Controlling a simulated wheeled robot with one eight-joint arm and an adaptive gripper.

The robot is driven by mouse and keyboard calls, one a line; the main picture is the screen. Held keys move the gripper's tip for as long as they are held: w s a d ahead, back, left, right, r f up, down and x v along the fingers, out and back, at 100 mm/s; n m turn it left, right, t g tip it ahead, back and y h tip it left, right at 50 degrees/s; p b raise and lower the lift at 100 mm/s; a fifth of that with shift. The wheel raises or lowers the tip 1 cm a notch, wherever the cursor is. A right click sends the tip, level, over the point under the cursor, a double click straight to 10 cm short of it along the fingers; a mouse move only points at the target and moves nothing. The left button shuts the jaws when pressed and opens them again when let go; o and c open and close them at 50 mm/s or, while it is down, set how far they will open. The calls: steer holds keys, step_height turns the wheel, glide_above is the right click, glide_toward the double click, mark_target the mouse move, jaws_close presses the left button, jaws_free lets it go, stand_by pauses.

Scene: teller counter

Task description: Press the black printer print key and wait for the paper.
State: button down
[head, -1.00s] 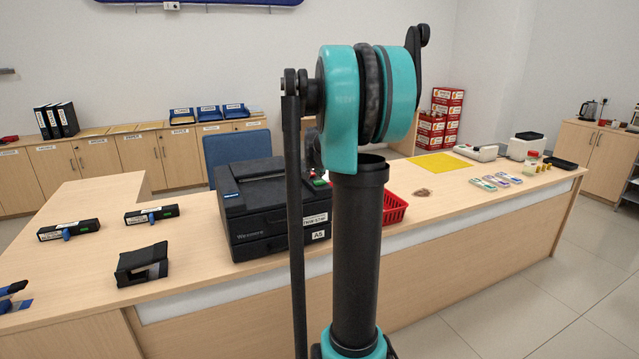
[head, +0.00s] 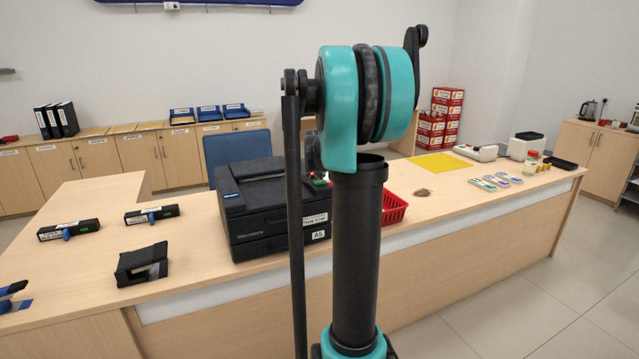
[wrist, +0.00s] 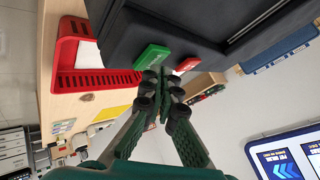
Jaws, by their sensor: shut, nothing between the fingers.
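The black printer (head: 265,215) stands on the counter, left of my arm in the head view. Its dark body fills the upper part of the wrist view (wrist: 200,25). A green key (wrist: 152,57) and a smaller red key (wrist: 187,65) sit on its panel. Any key lettering is unreadable. My gripper (wrist: 161,78) is shut and empty, with its fingertips just beside the green key's edge. I cannot tell whether they touch it. In the head view my arm hides most of the gripper and panel. No printed paper is visible.
A red basket (head: 394,208) stands on the counter right of the printer. A black device (head: 142,264) and two labelled black items (head: 152,214) lie to the left. A yellow mat (head: 438,164) lies to the right. A blue chair (head: 237,150) stands behind the printer.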

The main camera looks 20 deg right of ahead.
steer(key=shift+f, duration=0.4)
stand_by(0.3)
steer(key=shift+r, duration=0.85)
steer(key=shift+r, duration=0.1)
steer(key=shift+r, duration=2.4)
steer(key=s+a+f+n+g+y, duration=0.1)
steer(key=s+a+f+n, duration=0.3)
steer(key=s+a+f, duration=0.3)
steer(key=s+a+f+n+g+y, duration=0.1)
steer(key=s+a+f+n, duration=0.4)
steer(key=s+f, duration=0.5)
steer(key=s+a+f+n+g+y, duration=0.1)
steer(key=s+a+f+n, duration=0.3)
steer(key=s, duration=1.6)
steer(key=a+f+g, duration=0.1)
steer(key=a+f, duration=0.3)
steer(key=shift+s+a+f, duration=0.2)
steer(key=shift+a, duration=0.2)
